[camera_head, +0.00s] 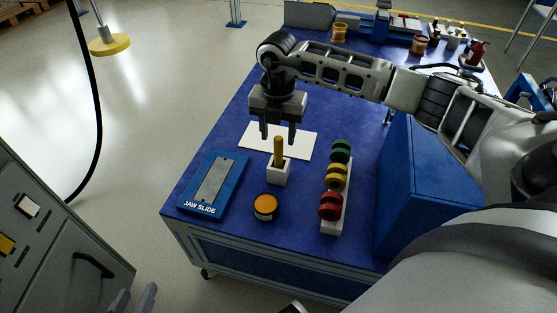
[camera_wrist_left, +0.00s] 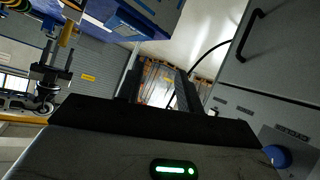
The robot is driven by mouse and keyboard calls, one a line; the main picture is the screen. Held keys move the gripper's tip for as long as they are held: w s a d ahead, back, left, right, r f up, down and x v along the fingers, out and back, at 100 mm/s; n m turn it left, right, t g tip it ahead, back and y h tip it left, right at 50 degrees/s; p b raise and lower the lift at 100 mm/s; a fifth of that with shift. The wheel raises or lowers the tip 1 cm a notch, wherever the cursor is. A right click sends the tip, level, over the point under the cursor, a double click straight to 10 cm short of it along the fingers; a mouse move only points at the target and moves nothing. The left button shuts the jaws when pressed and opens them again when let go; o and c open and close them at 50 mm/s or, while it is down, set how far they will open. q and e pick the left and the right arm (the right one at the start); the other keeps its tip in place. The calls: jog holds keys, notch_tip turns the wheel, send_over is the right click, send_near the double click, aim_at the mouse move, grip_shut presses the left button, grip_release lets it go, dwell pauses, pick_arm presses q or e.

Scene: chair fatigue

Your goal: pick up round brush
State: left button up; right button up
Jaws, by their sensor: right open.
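The round brush is probably the upright yellow-orange handle (camera_head: 278,152) in a small white block holder (camera_head: 279,174) on the blue table; its lower end is hidden in the block. My right gripper (camera_head: 278,134) points down just above it, fingers apart on either side of the handle's top in the picture. It is empty. In the left wrist view the yellow handle (camera_wrist_left: 68,34) shows close to the tips of my right gripper (camera_wrist_left: 59,47). My left gripper (camera_head: 134,300) is low at the bottom left of the head view, away from the table, open and empty.
A blue "JAW SLIDE" tray (camera_head: 236,192), an orange-topped jar (camera_head: 265,207) and a rack of green, yellow and red pieces (camera_head: 346,192) surround the holder. A white sheet (camera_head: 305,144) lies behind. A blue box (camera_head: 420,190) stands right. A grey cabinet (camera_head: 60,235) is at left.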

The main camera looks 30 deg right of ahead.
aim_at(278, 160)
notch_tip(278, 160, down, 5)
jog(key=shift+d+r+b, duration=0.1)
jog(key=shift+d+b, duration=0.05)
jog(key=shift+b, duration=0.65)
pick_arm(q)
jog(key=shift+w+d+r+t+h, duration=0.15)
jog(key=shift+r+t, duration=0.1)
jog(key=shift+r, duration=0.15)
jog(key=shift+s+d+r+t+h, duration=0.1)
jog(key=shift+r+t+h, duration=0.05)
jog(key=shift+r+t, duration=0.15)
pick_arm(e)
grip_shut()
pick_arm(q)
jog(key=shift+f, duration=0.1)
